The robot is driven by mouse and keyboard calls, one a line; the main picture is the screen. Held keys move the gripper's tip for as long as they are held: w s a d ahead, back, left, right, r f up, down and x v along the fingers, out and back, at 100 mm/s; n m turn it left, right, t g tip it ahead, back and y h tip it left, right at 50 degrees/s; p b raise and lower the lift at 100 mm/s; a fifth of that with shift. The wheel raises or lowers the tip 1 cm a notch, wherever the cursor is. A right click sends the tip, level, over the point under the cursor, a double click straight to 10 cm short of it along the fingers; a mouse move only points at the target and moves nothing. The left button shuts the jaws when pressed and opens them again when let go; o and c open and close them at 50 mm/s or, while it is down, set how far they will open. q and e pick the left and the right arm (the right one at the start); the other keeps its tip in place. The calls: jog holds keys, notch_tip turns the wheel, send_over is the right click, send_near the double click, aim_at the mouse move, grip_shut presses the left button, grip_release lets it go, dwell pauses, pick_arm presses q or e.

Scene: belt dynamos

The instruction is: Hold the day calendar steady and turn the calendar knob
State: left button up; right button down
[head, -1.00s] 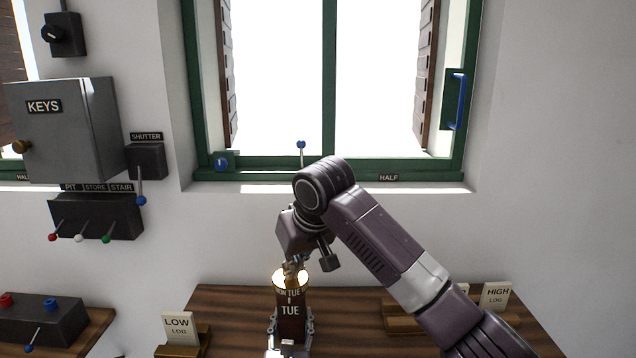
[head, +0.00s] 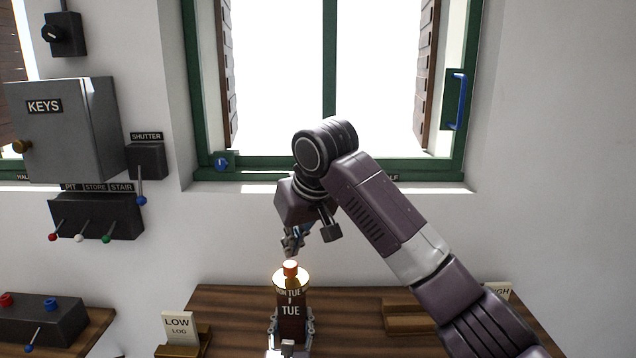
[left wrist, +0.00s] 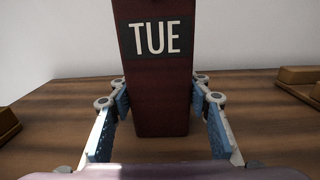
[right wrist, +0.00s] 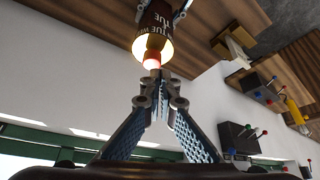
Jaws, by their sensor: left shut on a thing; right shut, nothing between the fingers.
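The day calendar (head: 291,325) is a dark red upright post with TUE on its front and a brass dial ring on top. It also shows in the left wrist view (left wrist: 160,95). My left gripper (head: 291,331) is shut on its lower body, one finger on each side. The calendar knob (head: 290,267), a small orange-red cylinder, stands on top; it also shows in the right wrist view (right wrist: 152,60). My right gripper (head: 291,251) is shut and empty just above the knob, apart from it in the head view. The dial shows TUE at the pointer.
The calendar stands on a wooden table (head: 240,298). A LOW LOG card (head: 178,328) is at left; a wooden stand (head: 405,315) is at right. The HIGH card (head: 499,290) is partly hidden by my right arm. The window (head: 328,80) is behind.

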aim_at(293, 277)
notch_tip(293, 277, down, 6)
jog(key=w+d, duration=0.1)
jog(key=d, duration=0.1)
jog(key=shift+w+d, duration=0.15)
jog(key=shift+w, duration=0.2)
dwell(0.7)
jog(key=shift+w+a+r, duration=0.1)
jog(key=shift+w+a, duration=0.05)
jog(key=shift+a, duration=0.05)
dwell(0.8)
jog(key=shift+a, duration=0.15)
jog(key=shift+s+a, duration=0.55)
jog(key=shift+a, duration=0.4)
